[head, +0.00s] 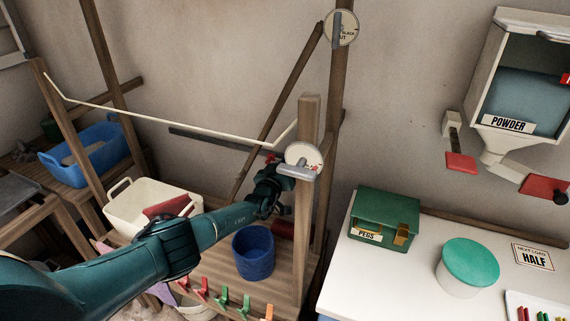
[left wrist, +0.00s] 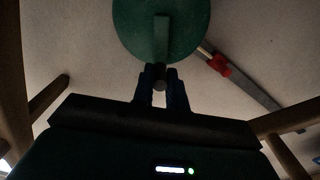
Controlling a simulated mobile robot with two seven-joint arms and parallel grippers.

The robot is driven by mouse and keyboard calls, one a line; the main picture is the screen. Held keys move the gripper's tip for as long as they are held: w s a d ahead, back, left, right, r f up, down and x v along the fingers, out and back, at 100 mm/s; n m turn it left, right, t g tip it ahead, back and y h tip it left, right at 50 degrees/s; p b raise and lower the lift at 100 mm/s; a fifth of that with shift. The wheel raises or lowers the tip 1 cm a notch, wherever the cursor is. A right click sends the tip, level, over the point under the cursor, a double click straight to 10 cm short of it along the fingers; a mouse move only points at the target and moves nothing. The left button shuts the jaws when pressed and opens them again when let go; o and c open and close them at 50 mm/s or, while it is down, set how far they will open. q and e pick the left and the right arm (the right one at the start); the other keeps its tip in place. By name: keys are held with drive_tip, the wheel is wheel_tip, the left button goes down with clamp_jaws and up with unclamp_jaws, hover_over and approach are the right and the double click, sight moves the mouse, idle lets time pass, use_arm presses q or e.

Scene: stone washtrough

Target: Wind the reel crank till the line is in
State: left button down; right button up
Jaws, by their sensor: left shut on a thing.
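The reel shows as a white round dial (head: 303,155) on a wooden post, with a grey bar across its lower edge. In the left wrist view a dark green disc (left wrist: 185,20) carries a crank arm (left wrist: 161,38) ending in a small knob (left wrist: 159,84). My left gripper (left wrist: 161,88) is shut on that knob; in the head view the gripper (head: 277,182) is beside the post, its fingertips partly hidden. My right gripper is out of view.
A blue basin (head: 88,155) is at left. A green pegs box (head: 385,218) and a teal-lidded tub (head: 470,264) are on the right counter.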

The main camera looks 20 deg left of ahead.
use_arm(q)
drive_tip(key=shift+d, duration=0.1)
drive_tip(key=c, duration=1.4)
unclamp_jaws()
drive_tip(key=shift+f, duration=0.1)
